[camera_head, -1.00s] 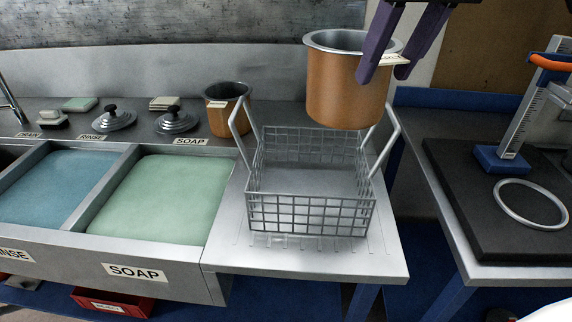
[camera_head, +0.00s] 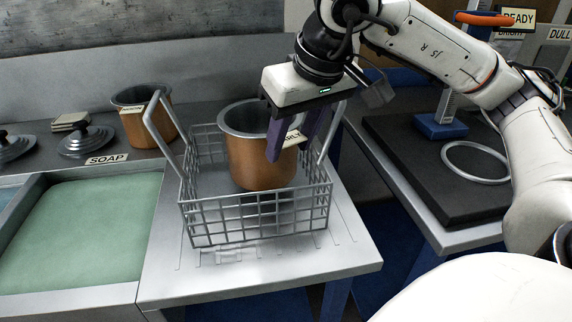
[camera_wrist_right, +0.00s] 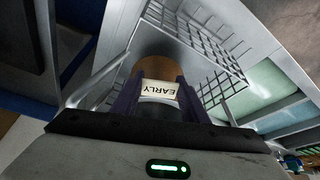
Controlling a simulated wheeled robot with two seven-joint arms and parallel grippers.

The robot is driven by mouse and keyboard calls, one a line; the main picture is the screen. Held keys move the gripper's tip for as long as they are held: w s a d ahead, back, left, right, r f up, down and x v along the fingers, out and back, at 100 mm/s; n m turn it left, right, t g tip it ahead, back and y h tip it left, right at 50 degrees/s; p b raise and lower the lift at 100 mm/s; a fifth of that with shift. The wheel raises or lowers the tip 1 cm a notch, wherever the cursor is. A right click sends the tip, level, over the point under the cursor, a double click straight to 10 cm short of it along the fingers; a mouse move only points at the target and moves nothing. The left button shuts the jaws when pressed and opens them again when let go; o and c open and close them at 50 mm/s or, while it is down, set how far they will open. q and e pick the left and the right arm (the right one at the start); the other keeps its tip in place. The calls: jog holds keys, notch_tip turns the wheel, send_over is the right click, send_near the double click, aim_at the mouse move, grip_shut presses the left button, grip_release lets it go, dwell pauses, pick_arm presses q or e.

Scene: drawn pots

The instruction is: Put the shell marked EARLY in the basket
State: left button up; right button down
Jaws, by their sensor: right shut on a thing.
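The shell marked EARLY is a copper pot (camera_head: 255,160) with a grey rim and a cream label. My right gripper (camera_head: 290,148) is shut on its wall at the label side. The pot is upright inside the wire basket (camera_head: 255,218), its lower part below the basket's rim. A dark patch shows beneath it; whether it touches the basket floor I cannot tell. In the right wrist view the EARLY label (camera_wrist_right: 159,88) sits between my purple fingers, with the basket mesh (camera_wrist_right: 215,45) beyond. My left gripper is not in view.
Another copper pot (camera_head: 148,128), labelled NOON, stands behind left. The basket's raised handles flank the pot. A green SOAP basin (camera_head: 80,230) lies left. A dark mat (camera_head: 425,165) with a metal ring (camera_head: 475,163) and a blue-based gauge lies right.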

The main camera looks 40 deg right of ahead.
aim_at(291, 157)
jog(key=shift+f, duration=1.95)
jog(key=shift+f+b, duration=0.15)
jog(key=shift+b, duration=0.2)
jog(key=c, duration=1)
grip_release()
jog(key=shift+c, duration=0.2)
jog(key=shift+r+p, duration=0.3)
jog(key=shift+r, duration=0.2)
jog(key=p+v, duration=0.1)
jog(key=v, duration=1)
jog(key=shift+s, duration=0.25)
